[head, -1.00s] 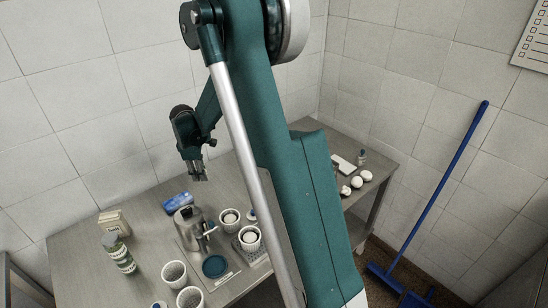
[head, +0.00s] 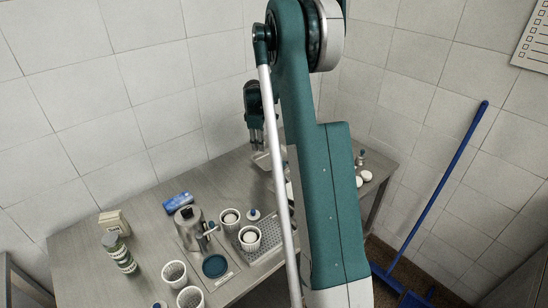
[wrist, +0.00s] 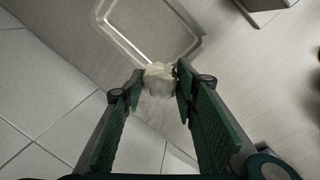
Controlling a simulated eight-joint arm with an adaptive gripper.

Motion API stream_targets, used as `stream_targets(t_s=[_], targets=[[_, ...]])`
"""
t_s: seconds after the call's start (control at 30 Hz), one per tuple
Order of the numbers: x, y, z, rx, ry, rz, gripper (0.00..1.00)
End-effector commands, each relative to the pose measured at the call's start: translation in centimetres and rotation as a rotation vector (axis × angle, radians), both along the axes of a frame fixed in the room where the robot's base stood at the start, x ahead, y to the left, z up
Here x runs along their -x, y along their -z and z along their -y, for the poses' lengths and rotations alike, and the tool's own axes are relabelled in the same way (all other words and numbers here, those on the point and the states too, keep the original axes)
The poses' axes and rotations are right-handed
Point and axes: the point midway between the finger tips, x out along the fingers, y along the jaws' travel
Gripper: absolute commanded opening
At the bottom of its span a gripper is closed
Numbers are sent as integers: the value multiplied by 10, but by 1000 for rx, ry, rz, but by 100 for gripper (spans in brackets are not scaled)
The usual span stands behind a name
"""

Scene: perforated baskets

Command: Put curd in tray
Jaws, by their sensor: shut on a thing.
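My gripper (wrist: 157,85) is shut on a small pale, lumpy piece of curd (wrist: 158,72), seen between the fingertips in the wrist view. A shallow metal tray (wrist: 196,20) with a rounded rim lies beyond the fingertips at the top of that view. In the head view my gripper (head: 258,140) hangs above the far part of the table near the pale tray (head: 262,160), which my arm partly hides. The curd cannot be made out in the head view. I cannot tell its height above the tray.
White perforated baskets (head: 174,272) stand on the table, two with white contents (head: 250,238). Tiled walls rise close behind the table.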

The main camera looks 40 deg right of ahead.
Motion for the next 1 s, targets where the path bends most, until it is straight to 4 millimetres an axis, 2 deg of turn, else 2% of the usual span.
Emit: stream_targets(t_s=[0.03, 0.1, 0.2, 0.33, 0.5, 0.8, 1.0], targets=[[3, 0, 17, 0, 13, 0, 17], [7, 0, 35, 0, 26, 0, 17], [12, 1, 54, 0, 41, 0, 17], [17, 1, 70, 0, 52, 0, 17], [18, 1, 76, 0, 55, 0, 17], [18, 1, 76, 0, 55, 0, 17], [18, 14, 76, 0, 55, 0, 17]])
